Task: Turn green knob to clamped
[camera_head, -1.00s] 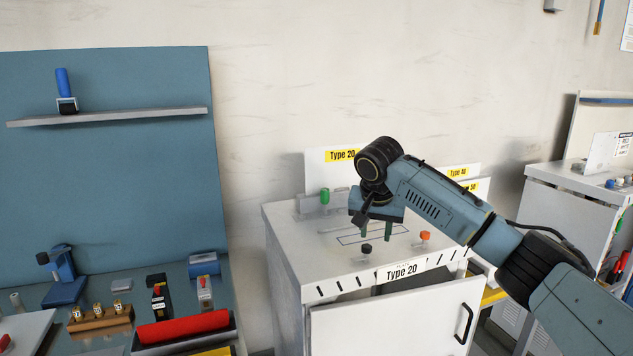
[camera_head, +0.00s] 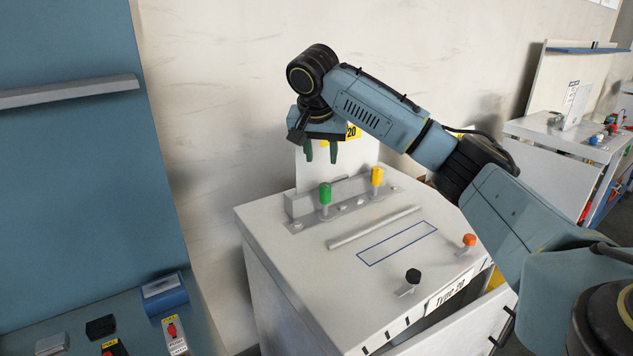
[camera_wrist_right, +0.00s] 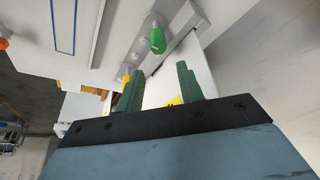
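The green knob (camera_head: 325,194) stands upright on a grey rail at the back of the white Type 20 cabinet top (camera_head: 290,255). A yellow knob (camera_head: 377,177) stands to its right on the same rail. My right gripper (camera_head: 321,153) is open and empty, with its dark green fingers pointing down, above the green knob and apart from it. In the right wrist view the green knob (camera_wrist_right: 158,40) lies beyond the gap between the two fingers (camera_wrist_right: 160,85). My left gripper is not in view.
A black knob (camera_head: 413,276) and an orange knob (camera_head: 469,240) sit near the cabinet's front edge. A long grey bar (camera_head: 375,228) lies across the top. A sign panel (camera_head: 350,160) stands behind the rail. A blue workbench is at the left.

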